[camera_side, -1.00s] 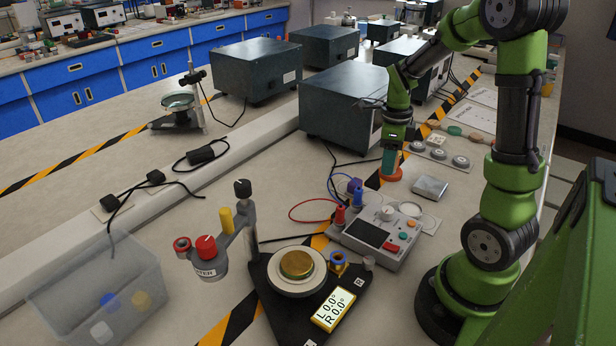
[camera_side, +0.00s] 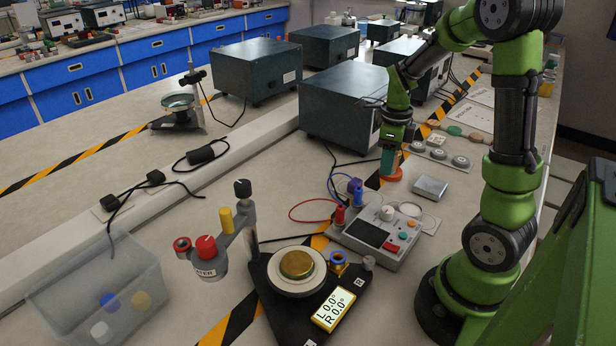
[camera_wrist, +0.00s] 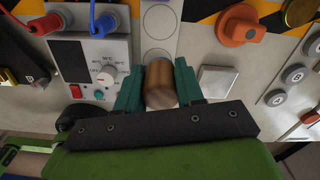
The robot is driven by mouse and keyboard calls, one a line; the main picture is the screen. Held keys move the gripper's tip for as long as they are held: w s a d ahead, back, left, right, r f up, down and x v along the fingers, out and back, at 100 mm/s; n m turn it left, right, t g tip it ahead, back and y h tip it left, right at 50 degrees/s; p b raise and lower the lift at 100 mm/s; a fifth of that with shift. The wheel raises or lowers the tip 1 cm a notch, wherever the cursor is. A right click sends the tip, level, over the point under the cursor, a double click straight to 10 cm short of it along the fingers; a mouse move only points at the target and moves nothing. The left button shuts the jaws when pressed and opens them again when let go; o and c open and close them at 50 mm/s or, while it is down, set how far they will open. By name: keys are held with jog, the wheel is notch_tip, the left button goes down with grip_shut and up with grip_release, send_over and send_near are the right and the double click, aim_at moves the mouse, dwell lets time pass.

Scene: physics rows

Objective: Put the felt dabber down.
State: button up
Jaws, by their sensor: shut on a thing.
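The felt dabber seems to be the copper-brown cylinder (camera_wrist: 160,84) in the wrist view, with a paler end toward the camera. My gripper (camera_wrist: 158,88) is shut on it, one teal finger on each side. In the side view my gripper (camera_side: 388,161) hangs in front of the dark cabinet, near the orange knob-like piece. The dabber cannot be made out clearly there. Whether its far end touches anything cannot be told.
A control box (camera_side: 380,238) with red and blue plugs is close by; a card with circles (camera_wrist: 160,28) lies beside it. A silver square block (camera_wrist: 216,82) and an orange knob-like piece (camera_wrist: 240,26) are near. A dark cabinet (camera_side: 343,104) stands behind.

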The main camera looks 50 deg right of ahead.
aim_at(381, 202)
notch_tip(381, 202, down, 10)
jog(key=shift+r, duration=0.15)
dwell(0.4)
jog(key=shift+f, duration=0.2)
jog(key=o, duration=0.9)
jog(key=shift+o, duration=0.2)
jog(key=shift+r, duration=0.2)
